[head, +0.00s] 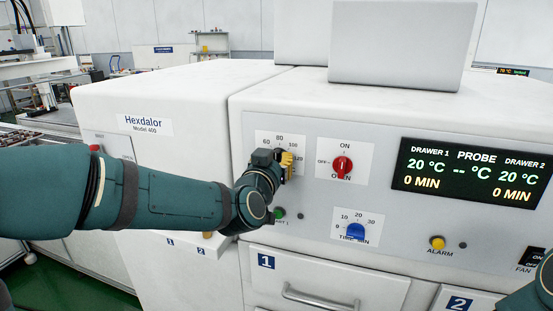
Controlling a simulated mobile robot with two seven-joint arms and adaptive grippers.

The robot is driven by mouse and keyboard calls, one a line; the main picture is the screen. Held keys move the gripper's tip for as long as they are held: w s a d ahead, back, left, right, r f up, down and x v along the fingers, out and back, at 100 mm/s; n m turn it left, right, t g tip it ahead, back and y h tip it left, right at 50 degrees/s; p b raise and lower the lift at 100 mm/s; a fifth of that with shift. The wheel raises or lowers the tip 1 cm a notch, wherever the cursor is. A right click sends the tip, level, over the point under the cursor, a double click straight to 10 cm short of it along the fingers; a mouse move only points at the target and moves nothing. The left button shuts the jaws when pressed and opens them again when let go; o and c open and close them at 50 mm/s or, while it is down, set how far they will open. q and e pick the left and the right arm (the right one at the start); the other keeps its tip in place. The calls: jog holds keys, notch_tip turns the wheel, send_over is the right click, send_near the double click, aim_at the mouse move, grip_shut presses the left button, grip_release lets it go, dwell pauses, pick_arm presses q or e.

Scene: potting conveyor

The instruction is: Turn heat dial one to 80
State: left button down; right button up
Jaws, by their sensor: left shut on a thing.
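The heat dial's scale plate (267,136) is on the white oven's front panel, left of the OVEN switch. My left gripper (284,160) is at this plate, shut on the heat dial. The gripper and wrist cover the dial's knob and the lower part of the scale, so I cannot read where the pointer stands. My right gripper is out of view; only a bit of my right arm shows at the bottom right corner.
The red OVEN switch (343,166) is just right of my gripper, with the blue TIME dial (355,232) below it. A green button (279,213) is close under my wrist. The display (470,172) reads 20 °C for both drawers. Drawer 1's handle (320,300) is lower down.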

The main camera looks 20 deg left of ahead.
pick_arm(q)
jog(key=shift+r, duration=0.2)
jog(key=c, duration=1.1)
grip_release()
jog(key=shift+o, duration=0.6)
jog(key=shift+w+f, duration=0.1)
jog(key=shift+f, duration=0.05)
jog(key=s, duration=1.2)
jog(key=shift+a, duration=0.2)
